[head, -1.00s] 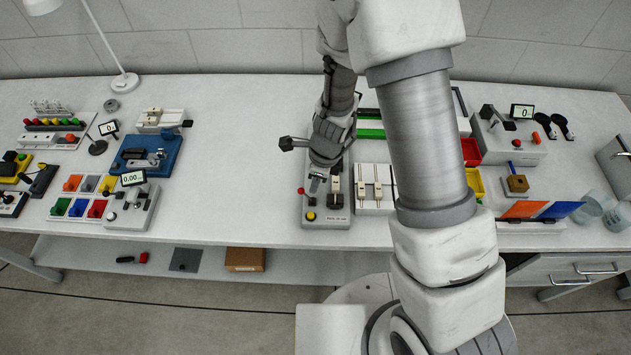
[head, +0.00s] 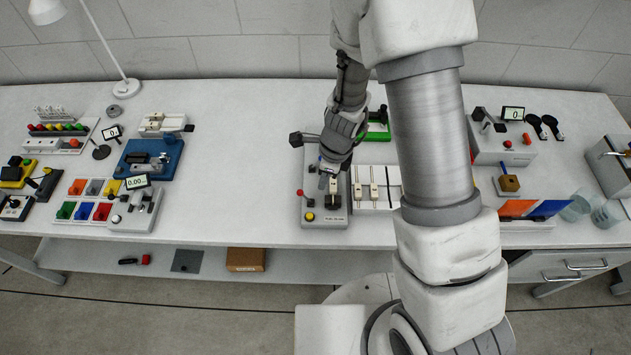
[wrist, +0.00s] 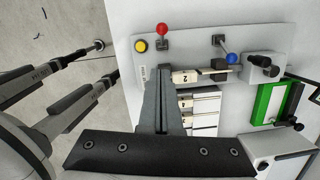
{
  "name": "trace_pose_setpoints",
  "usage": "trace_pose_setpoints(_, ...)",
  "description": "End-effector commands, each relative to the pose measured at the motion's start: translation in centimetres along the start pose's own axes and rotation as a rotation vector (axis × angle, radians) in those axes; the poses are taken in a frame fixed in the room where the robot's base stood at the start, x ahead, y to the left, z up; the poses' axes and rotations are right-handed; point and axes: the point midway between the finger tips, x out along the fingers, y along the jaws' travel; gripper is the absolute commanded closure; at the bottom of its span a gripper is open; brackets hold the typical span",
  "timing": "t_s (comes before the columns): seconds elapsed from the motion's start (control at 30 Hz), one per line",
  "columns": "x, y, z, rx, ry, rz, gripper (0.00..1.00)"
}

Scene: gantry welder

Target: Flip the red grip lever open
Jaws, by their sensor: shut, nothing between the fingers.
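A lever with a red ball grip (head: 300,192) stands at the left edge of a grey panel (head: 322,222) in the middle of the table. In the wrist view the red grip (wrist: 162,30) stands on a thin stem near the panel's edge, beside a yellow button (wrist: 140,46). A lever with a blue ball (wrist: 231,57) is farther along the panel. My gripper (head: 327,172) is over the panel, right of and behind the red grip. In the wrist view its fingers (wrist: 162,84) are together and empty, apart from the red grip.
A white numbered block (wrist: 186,77) is close beside the fingertips, with more white sliders (head: 374,190) to the right. A green-framed fixture (wrist: 273,102) lies beyond. A blue device (head: 150,158) stands left; bare table lies between it and the panel.

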Motion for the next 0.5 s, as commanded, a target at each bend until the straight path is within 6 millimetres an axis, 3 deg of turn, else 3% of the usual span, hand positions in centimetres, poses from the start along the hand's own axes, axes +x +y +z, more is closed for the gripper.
trace_pose_setpoints(0.07,-1.3,-0.3,-0.1,-0.004,-0.001,-0.003,1.00)
trace_pose_setpoints(0.5,-7.2,0.7,4.4,-0.004,-0.001,-0.002,1.00)
